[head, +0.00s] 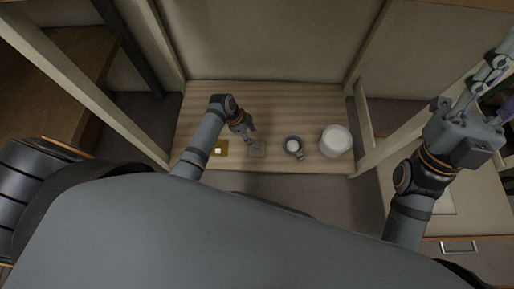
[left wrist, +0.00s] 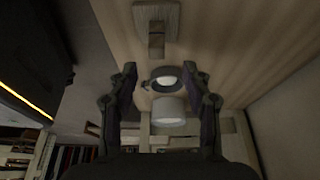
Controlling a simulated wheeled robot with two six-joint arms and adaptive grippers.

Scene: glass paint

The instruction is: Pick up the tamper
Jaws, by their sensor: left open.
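What looks like the tamper (head: 257,150), a pale grey-brown block, lies on the wooden table. In the left wrist view, it shows at the top as a flat block with a narrower upright handle (left wrist: 157,44). My left gripper (head: 247,135) is just above and left of it in the head view. In the left wrist view, its fingers (left wrist: 161,80) are spread with nothing held, and the block lies beyond their tips. My right gripper (head: 487,88) is raised at the upper right, away from the table, partly cut by the picture edge.
A dark grey cup (head: 293,146) with white inside and a white round container (head: 335,141) stand right of the block. Wooden posts (head: 361,120) flank the table (head: 290,98). The table's back part is clear.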

